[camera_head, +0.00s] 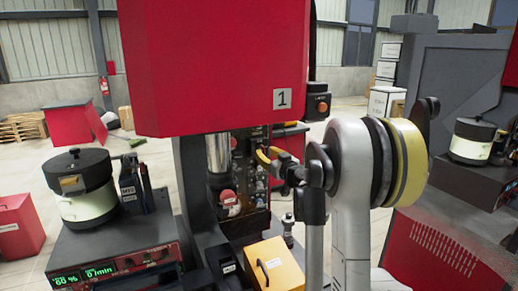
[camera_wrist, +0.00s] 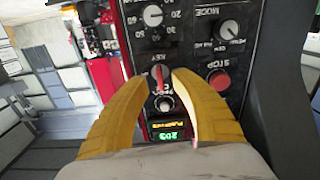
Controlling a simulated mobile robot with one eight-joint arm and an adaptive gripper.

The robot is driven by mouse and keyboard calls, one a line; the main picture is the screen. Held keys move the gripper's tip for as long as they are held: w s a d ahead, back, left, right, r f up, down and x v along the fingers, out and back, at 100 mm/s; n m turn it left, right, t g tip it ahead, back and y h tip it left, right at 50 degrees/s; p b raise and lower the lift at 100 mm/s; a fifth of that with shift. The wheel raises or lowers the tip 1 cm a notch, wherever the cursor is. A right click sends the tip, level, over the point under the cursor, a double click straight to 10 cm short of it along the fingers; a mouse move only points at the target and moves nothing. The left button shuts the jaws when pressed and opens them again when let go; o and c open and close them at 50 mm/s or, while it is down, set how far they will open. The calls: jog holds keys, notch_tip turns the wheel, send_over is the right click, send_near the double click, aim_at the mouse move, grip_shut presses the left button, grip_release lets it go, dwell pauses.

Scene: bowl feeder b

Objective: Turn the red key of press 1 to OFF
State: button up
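Press 1 (camera_head: 215,65) is the big red machine with a "1" plate in the head view. Its dark control panel (camera_head: 258,190) faces right, partly hidden by my arm. In the wrist view the panel appears upside down. In the head view my gripper (camera_head: 264,156) is at the panel.
A bowl feeder (camera_head: 85,190) stands left of the press, and a yellow box (camera_head: 272,265) below the panel. Another dark machine (camera_head: 450,90) stands at right.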

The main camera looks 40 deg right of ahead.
jog(key=v, duration=0.6)
dwell(0.6)
